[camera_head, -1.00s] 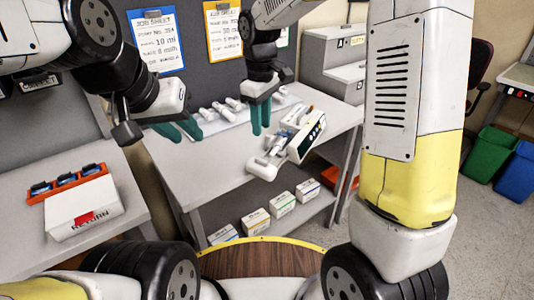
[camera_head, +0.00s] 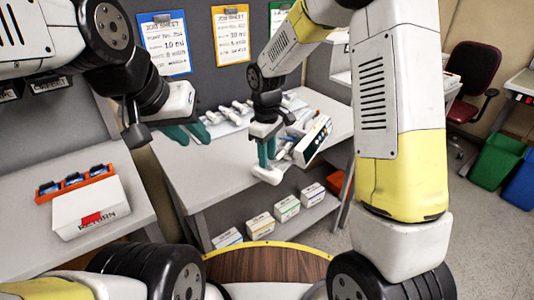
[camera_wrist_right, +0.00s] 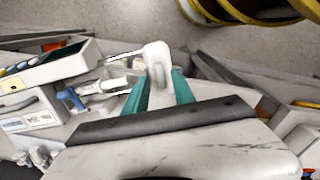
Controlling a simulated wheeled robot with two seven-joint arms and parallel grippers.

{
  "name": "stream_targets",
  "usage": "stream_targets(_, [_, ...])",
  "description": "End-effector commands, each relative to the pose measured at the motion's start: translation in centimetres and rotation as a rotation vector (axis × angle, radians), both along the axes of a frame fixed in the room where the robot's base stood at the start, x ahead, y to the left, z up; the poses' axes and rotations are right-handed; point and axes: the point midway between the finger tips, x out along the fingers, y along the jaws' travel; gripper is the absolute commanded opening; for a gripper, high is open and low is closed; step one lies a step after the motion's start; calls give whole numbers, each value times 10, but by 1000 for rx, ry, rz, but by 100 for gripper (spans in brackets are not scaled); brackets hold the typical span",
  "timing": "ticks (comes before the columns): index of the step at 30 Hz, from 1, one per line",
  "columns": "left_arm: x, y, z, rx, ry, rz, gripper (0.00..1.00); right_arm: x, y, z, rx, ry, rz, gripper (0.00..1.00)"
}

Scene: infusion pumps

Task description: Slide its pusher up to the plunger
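The infusion pump (camera_head: 314,141), white with a dark screen, lies tilted on the table. Its white pusher (camera_head: 268,174) is at the near left end, and it also shows in the right wrist view (camera_wrist_right: 157,58). My right gripper (camera_head: 267,160) is down at the pusher, its green fingers (camera_wrist_right: 160,90) on both sides of the white part. Whether they press on it is unclear. The syringe (camera_wrist_right: 105,85) with a blue piece lies along the pump beside the pusher; its plunger is hard to make out. My left gripper (camera_head: 187,134) is open and empty above the table's left side.
Several white syringes (camera_head: 236,111) lie at the back of the table (camera_head: 215,165). Boxes (camera_head: 287,208) stand on the shelf below. A white return box (camera_head: 90,208) and an orange tray (camera_head: 75,182) sit on the left table. The table's front left is clear.

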Motion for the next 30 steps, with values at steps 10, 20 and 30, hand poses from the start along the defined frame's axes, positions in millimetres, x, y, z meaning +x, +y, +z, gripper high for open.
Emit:
stream_targets(10, [0, 0, 0, 0, 0, 0, 31, 0, 0, -2, 0, -1, 0, 31])
stream_targets(20, [0, 0, 0, 0, 0, 0, 31, 0, 0, -7, 0, -1, 0, 31])
stream_targets(30, [0, 0, 0, 0, 0, 0, 31, 0, 0, -13, -1, -1, 0, 31])
